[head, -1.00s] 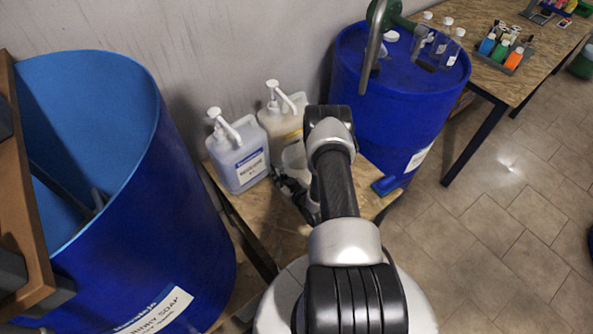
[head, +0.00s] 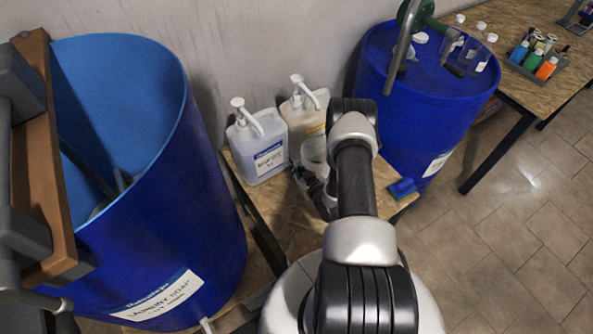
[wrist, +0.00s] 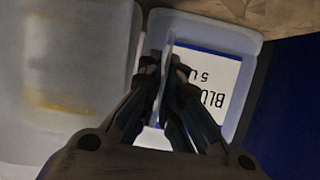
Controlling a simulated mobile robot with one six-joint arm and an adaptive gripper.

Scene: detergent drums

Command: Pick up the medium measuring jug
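The measuring jug (head: 314,150) is clear and stands on the small wooden table, in front of the yellowish pump canister. My arm partly hides it in the head view. In the wrist view its pale translucent body (wrist: 85,70) fills the left side, and its thin upright handle (wrist: 168,50) runs between my fingers. My gripper (wrist: 165,75) has its fingertips drawn close together on both sides of this handle and looks shut on it. In the head view my gripper (head: 308,180) is beside the jug, mostly dark and small. I cannot tell whether the jug is lifted.
A white pump canister (head: 258,148) with a blue label and a yellowish one (head: 302,115) stand behind. A blue sponge-like block (head: 402,188) lies at the table's right. Blue drums stand left (head: 170,240) and right (head: 425,105). The front of the wooden table (head: 275,205) is bare.

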